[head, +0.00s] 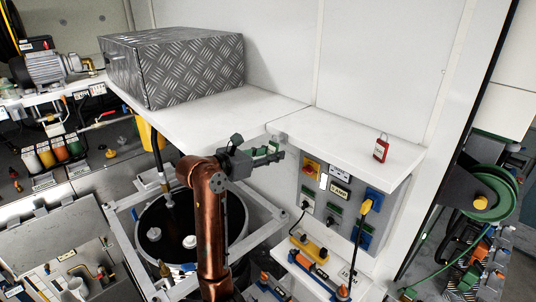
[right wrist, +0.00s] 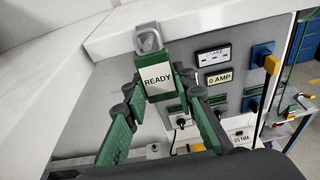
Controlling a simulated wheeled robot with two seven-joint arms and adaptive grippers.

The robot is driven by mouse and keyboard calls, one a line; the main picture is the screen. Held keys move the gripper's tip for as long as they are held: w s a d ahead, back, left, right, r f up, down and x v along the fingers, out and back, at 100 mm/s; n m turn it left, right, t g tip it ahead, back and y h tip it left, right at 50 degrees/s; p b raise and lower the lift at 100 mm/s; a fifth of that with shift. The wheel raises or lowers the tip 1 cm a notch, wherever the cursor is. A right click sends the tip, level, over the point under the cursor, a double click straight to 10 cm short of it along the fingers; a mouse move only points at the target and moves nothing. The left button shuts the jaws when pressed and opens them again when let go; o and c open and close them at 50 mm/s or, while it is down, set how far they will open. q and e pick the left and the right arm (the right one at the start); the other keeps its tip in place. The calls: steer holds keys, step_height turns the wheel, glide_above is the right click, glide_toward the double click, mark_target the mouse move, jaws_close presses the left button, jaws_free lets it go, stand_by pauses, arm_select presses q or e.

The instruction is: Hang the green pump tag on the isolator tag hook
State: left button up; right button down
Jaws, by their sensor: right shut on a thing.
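My right gripper (head: 270,153) is in front of the left edge of the grey control panel (head: 308,208), just below the white shelf. In the right wrist view, the right gripper (right wrist: 160,92) is shut on the green pump tag (right wrist: 158,82). The tag has a white READY label and a grey metal loop at its top, and is held upright, slightly tilted. The red and yellow isolator switch (head: 311,167) is on the panel's upper left, right of the gripper. I cannot make out the tag hook. My left gripper is not in view.
The white shelf (head: 345,138) overhangs the panel and carries a red padlock (head: 381,148). A yellow plug (head: 366,206) and cables project from the panel. A metal chequer-plate box (head: 178,66) stands on the left worktop. An open dark tank (head: 180,222) is below.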

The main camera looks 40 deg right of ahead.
steer(key=shift+b+x, duration=0.45)
steer(key=shift+x, duration=0.6)
steer(key=shift+f, duration=0.2)
steer(key=c, duration=1.5)
jaws_free()
steer(key=v, duration=1.2)
steer(key=shift+w, duration=0.1)
steer(key=shift+d, duration=0.1)
